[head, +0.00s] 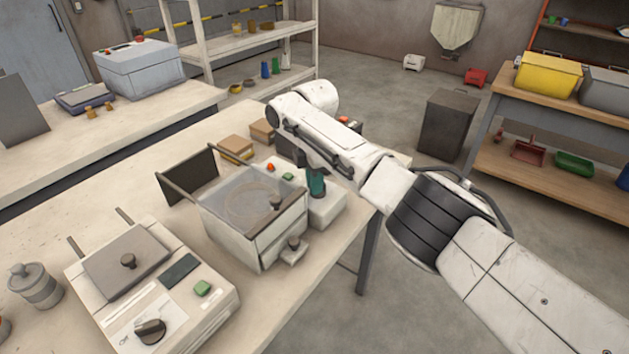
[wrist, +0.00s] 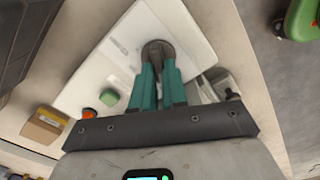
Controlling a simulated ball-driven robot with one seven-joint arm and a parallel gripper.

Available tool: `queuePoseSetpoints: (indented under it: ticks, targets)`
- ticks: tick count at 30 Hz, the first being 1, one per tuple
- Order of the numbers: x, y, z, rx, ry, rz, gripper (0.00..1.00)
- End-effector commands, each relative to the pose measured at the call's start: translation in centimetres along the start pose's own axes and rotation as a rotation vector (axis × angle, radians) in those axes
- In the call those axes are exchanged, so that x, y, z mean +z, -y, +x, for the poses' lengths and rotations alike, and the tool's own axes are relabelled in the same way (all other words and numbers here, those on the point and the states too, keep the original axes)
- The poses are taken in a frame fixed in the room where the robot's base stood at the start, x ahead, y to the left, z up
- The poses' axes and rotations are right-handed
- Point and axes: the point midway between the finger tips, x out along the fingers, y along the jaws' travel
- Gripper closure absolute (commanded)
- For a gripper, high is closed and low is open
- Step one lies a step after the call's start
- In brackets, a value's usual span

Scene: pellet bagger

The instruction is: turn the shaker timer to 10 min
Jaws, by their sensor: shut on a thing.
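The shaker timer is a round dark grey knob (wrist: 157,48) on a white control box (wrist: 190,30). In the wrist view, my gripper (wrist: 157,65) has its two teal fingers shut on the knob, one on each side. A green button (wrist: 109,97) and an orange-red button (wrist: 88,114) sit left of it. In the head view, my gripper (head: 316,184) points down onto the white box (head: 326,208), and the knob is hidden by the fingers and arm. The dial marks cannot be read in either view.
A clear-lidded box (head: 250,215) with dark handles stands just left of the control box. A white device with its own black dial (head: 150,331) is at front left. Small brown boxes (head: 237,149) lie behind. The table's right edge is close to the control box.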

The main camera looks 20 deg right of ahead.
Motion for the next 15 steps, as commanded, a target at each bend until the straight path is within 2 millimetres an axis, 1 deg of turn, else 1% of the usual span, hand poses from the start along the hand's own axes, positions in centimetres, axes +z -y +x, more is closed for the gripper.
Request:
queuePoseSetpoints:
  ticks: [8,15]
  targets:
    - [-0.01,-0.01,0.0,0.0,0.0,0.011,1.0]
    - [-0.04,-0.11,0.04,0.0,-0.001,0.1,1.0]
